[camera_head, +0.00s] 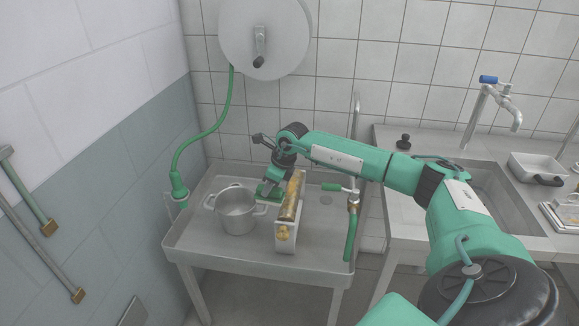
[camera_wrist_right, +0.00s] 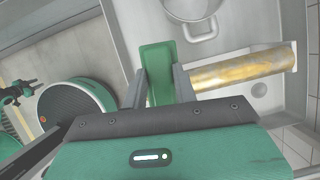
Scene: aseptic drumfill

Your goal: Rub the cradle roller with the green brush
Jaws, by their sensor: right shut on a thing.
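My right gripper (camera_head: 269,188) is shut on the green brush (camera_wrist_right: 157,58). In the wrist view its two fingers stand on either side of the brush. The cradle roller (camera_head: 291,196) is a brassy, blotchy cylinder lying on a white cradle (camera_head: 285,240) in the steel sink table. It also shows in the wrist view (camera_wrist_right: 240,69), just right of the brush and the right finger. The brush is beside the roller's left side in the head view; I cannot tell whether they touch. The bristles are hidden. My left gripper is not in view.
A steel pot (camera_head: 236,212) stands close left of the roller on the table (camera_head: 200,252). A green-handled tap and hose (camera_head: 351,225) stand to its right. A green hose (camera_head: 190,145) hangs from the wall drum (camera_head: 262,30). A sink counter (camera_head: 500,190) lies further right.

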